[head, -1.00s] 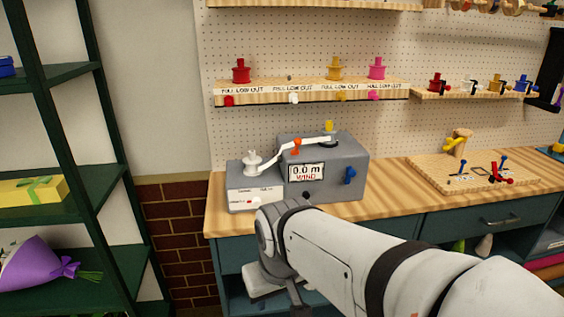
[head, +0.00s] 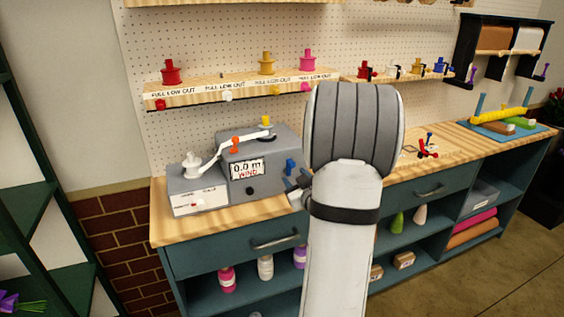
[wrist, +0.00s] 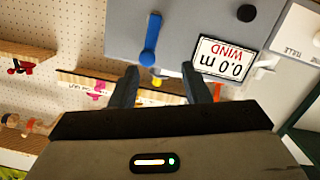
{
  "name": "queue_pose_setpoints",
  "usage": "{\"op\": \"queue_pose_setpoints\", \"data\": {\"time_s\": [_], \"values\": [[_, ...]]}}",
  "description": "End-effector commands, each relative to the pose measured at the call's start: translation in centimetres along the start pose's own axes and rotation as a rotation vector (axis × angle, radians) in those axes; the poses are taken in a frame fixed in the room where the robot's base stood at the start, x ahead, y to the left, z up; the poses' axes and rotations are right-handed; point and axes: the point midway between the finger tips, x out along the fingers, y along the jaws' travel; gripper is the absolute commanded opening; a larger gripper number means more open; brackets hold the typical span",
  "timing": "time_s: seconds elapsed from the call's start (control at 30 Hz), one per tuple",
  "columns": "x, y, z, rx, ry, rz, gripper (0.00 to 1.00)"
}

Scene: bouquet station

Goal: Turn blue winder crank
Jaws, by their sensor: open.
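The grey winder (head: 257,150) stands on the wooden bench, its display reading "0.0 m WIND". The blue crank (head: 291,166) is on its right part. My gripper (head: 294,187) is close by the crank, partly hidden by my arm in the head view. In the wrist view, my gripper (wrist: 161,76) is open and empty, its two fingers either side of the crank's line. The crank looks apart from both fingers.
A white spool (head: 192,165) sits on the lower grey box at left, with a white and orange arm beside it. A shelf (head: 240,90) with several coloured spools is above. The bench (head: 172,226) has drawers and open shelves below. My arm hides the bench middle.

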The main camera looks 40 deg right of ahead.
Motion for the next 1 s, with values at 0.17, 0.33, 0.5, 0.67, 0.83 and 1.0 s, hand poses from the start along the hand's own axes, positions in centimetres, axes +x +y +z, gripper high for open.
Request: {"op": "queue_pose_setpoints", "data": {"time_s": [0.17,0.33,0.5,0.67,0.83,1.0], "values": [[-0.4,1.7,0.6,0.007,0.091,0.006,0.43],[0.9,1.8,0.2,0.007,0.110,0.003,0.43],[3.8,1.8,-0.2,0.007,0.110,0.002,0.43],[6.0,1.8,-0.4,0.007,0.110,0.002,0.43],[7.1,1.8,-0.4,0.007,0.109,0.004,0.43],[7.2,1.8,-0.4,0.007,0.109,0.004,0.43]]}}
